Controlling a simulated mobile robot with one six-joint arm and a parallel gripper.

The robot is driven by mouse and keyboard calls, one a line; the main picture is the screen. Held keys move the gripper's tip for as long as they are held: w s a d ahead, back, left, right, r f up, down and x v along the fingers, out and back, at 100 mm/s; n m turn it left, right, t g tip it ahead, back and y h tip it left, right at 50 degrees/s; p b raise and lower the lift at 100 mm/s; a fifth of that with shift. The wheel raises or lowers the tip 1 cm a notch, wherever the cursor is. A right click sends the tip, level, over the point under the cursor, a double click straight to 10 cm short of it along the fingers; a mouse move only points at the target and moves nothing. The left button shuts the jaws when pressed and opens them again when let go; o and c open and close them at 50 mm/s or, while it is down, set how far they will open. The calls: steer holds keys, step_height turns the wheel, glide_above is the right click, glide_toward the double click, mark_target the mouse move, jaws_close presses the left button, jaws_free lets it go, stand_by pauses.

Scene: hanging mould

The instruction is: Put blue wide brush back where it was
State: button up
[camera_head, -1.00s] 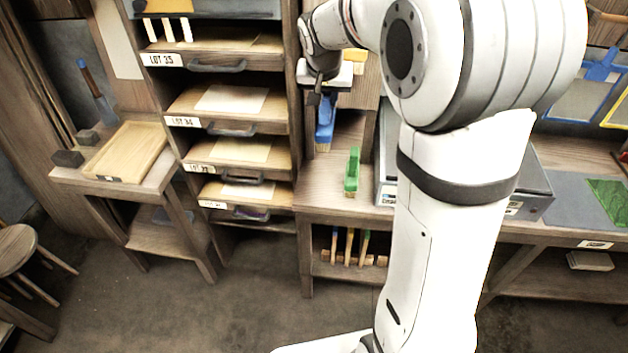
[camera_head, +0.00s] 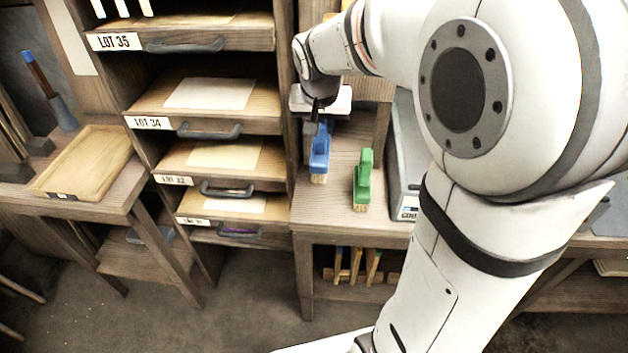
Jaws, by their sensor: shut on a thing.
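The blue wide brush (camera_head: 320,150) hangs upright below my gripper (camera_head: 314,122), its pale bristles pointing down. My gripper is shut on its upper part; the fingertips are small and partly dark in this view. The brush is over the left part of the wooden bench top (camera_head: 325,210), beside the drawer rack's side. I cannot tell whether its bristles touch the wood. A green brush (camera_head: 364,178) stands upright on the bench, to the right of and nearer than the blue one, with a gap between them.
A drawer rack (camera_head: 222,130) with labelled trays stands to the left. A grey box (camera_head: 403,170) is right of the green brush, partly hidden by my arm. Several brushes (camera_head: 355,266) stand below the bench. Bare wood lies in front of the blue brush.

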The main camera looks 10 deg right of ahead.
mark_target(320, 156)
step_height(320, 156, down, 5)
steer(key=shift+f, duration=1.9)
steer(key=shift+f+b, duration=0.25)
steer(key=shift+b, duration=0.15)
steer(key=o, duration=1)
steer(key=shift+r, duration=0.1)
steer(key=shift+c, duration=0.2)
steer(key=shift+r, duration=0.1)
